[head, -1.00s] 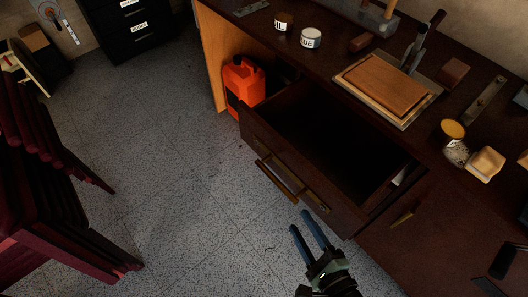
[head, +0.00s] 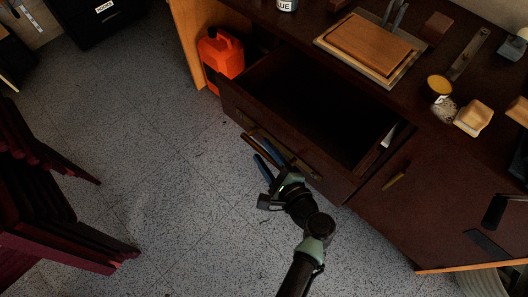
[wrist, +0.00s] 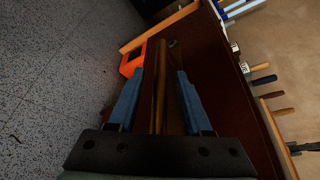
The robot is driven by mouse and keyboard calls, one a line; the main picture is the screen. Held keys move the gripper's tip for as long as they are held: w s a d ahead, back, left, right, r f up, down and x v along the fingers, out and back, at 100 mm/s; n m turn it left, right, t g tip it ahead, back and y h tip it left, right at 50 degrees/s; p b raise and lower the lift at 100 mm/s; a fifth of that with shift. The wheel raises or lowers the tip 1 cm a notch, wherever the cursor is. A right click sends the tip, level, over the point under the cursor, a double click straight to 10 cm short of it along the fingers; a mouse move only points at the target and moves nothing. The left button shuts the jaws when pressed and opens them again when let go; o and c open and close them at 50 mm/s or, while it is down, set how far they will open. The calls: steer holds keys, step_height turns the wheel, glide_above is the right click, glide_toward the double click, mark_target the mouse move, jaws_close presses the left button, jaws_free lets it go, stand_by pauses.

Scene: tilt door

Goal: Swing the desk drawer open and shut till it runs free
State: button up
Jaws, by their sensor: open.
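The dark brown desk drawer (head: 243,108) is pulled well out from the desk, and its inside looks dark. A brass-coloured bar handle (head: 296,161) runs along its front. My gripper (head: 263,162) is at the drawer front, by the handle, with its blue fingers spread. In the wrist view the handle bar (wrist: 160,85) lies lengthwise between the two open fingers (wrist: 158,95), with a gap on both sides. Part of the handle is hidden behind my gripper in the head view.
An orange jerrycan (head: 220,54) stands on the floor left of the drawer. A cutting board (head: 368,45) and tins sit on the desktop. A cupboard door with a handle (head: 396,178) is to the right. Stacked dark red chairs (head: 50,215) stand at left; floor between is clear.

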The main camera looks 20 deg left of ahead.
steer(key=shift+w+a, duration=0.15)
steer(key=shift+a, duration=0.05)
jaws_close()
steer(key=shift+f, duration=0.1)
stand_by(1.3)
